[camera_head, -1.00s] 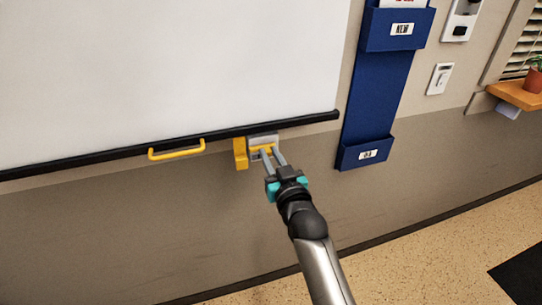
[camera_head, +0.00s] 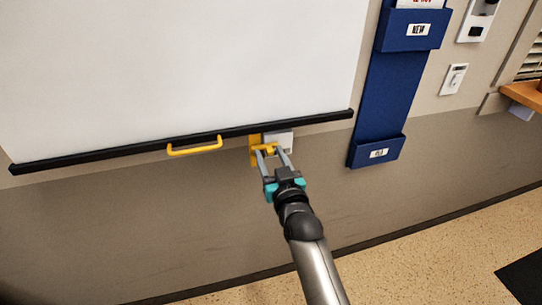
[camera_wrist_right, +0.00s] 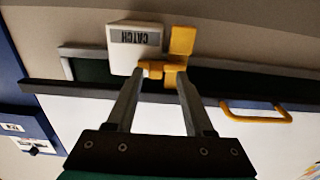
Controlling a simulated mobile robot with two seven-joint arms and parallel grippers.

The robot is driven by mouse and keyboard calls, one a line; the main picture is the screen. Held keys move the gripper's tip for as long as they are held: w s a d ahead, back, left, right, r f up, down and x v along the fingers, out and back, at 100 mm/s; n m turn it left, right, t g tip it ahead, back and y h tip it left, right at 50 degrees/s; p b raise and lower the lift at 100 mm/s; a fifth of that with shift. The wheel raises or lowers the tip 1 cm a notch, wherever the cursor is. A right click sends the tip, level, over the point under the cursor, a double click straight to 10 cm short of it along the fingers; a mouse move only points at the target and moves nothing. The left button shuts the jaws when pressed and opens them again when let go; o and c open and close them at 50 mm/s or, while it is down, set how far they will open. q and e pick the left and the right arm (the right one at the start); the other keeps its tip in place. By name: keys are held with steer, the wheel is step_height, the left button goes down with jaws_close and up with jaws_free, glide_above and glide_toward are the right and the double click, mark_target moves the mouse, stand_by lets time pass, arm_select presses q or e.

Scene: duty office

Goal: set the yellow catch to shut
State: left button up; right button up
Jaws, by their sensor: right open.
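The yellow catch (camera_head: 256,138) is on the wall under the whiteboard's black lower rail, beside a pale box (camera_head: 280,140). In the right wrist view the box (camera_wrist_right: 134,42) reads CATCH, and the yellow catch (camera_wrist_right: 182,42) has a short arm reaching across towards it. My right gripper (camera_head: 269,152) is at the catch, open. In the wrist view its two fingers (camera_wrist_right: 162,77) stand apart, with the yellow arm at their tips. The fingers partly hide it, and I cannot tell whether they touch it. My left gripper is not in view.
A yellow handle (camera_head: 194,146) sticks out below the whiteboard (camera_head: 180,65), left of the catch. A blue wall pocket rack (camera_head: 388,90) hangs to the right.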

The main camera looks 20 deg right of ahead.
steer(key=shift+s, duration=0.1)
steer(key=s+p, duration=0.2)
steer(key=s, duration=1.3)
steer(key=shift+a, duration=0.25)
steer(key=s+a+f+n+g+y, duration=0.15)
steer(key=s+f+g, duration=0.25)
steer(key=f, duration=1)
steer(key=s+a+f+g+y, duration=0.1)
steer(key=s+a+f+g, duration=0.25)
steer(key=f, duration=1.05)
steer(key=s+d+f+g, duration=0.2)
steer(key=s+f, duration=0.4)
steer(key=s, duration=0.3)
steer(key=s+d+f+n+g+h, duration=0.1)
steer(key=s+d+f+g, duration=0.2)
steer(key=s+f, duration=0.3)
steer(key=s+d+f+g+h, duration=0.1)
steer(key=s+f+g, duration=0.3)
steer(key=s, duration=0.7)
step_height(320, 180, down, 2)
steer(key=shift+s+d+f, duration=0.1)
steer(key=shift+s+d, duration=0.2)
steer(key=shift+d, duration=0.6)
steer(key=shift+s+g, duration=0.1)
steer(key=shift+g, duration=0.15)
